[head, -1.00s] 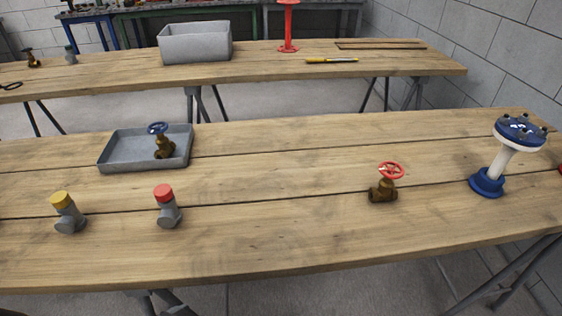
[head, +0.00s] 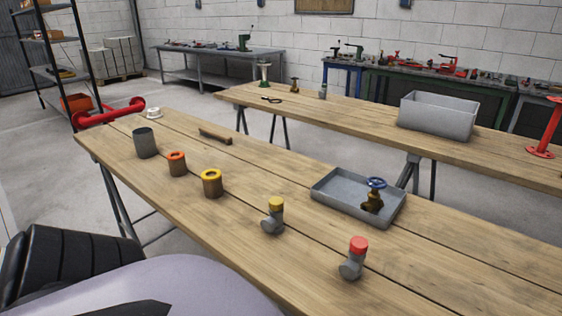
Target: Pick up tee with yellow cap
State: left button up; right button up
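The tee with the yellow cap (head: 273,217) stands on the near wooden table, a grey pipe fitting with a short side branch and a yellow top. It is left of a similar grey tee with a red cap (head: 353,259) and in front of the grey tray. Nothing touches it. Neither of my grippers is in view. Only a dark ribbed part and a pale rounded part of my own body show at the lower left.
A shallow grey tray (head: 325,198) holds a brass valve with a blue handwheel (head: 374,194). Left of the yellow-capped tee stand a yellow-topped fitting (head: 212,184), an orange-topped one (head: 176,164) and a grey cup (head: 145,142). A red pipe (head: 108,112) lies at the table's far left end.

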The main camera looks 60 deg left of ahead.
aim_at(273, 224)
jog(key=u, duration=1.75)
